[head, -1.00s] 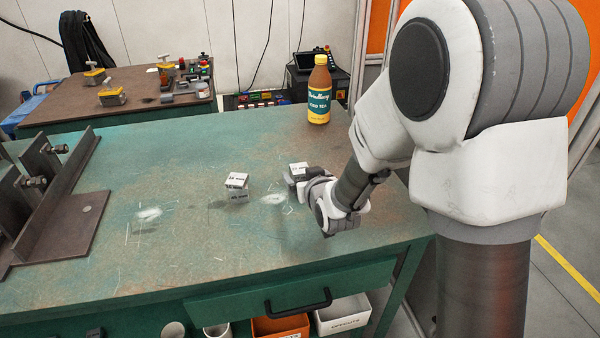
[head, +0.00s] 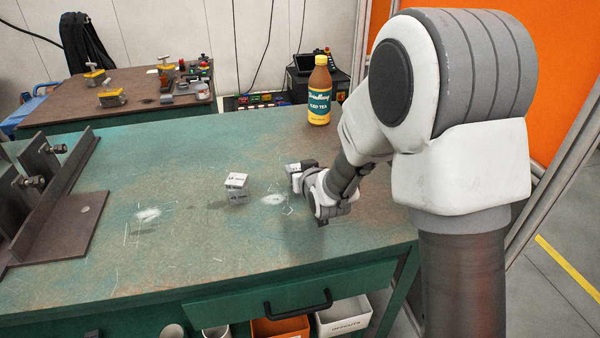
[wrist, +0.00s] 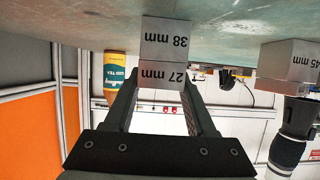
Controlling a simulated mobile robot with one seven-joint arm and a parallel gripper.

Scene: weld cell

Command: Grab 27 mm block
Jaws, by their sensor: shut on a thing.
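In the wrist view, which is upside down, the pale 27 mm block (wrist: 163,76) sits against the larger 38 mm block (wrist: 165,40), which is on the table side. My gripper (wrist: 160,84) has its two dark fingers on either side of the 27 mm block and is shut on it. In the head view my gripper (head: 304,168) is low over the green table, right of centre. Only a small part of the blocks shows there, partly hidden by the gripper.
A 45 mm block (wrist: 290,62) stands apart; a labelled block (head: 237,188) is left of my gripper in the head view. An iced tea bottle (head: 319,92) stands at the table's back. A steel angle fixture (head: 60,200) fills the left. The table's middle front is clear.

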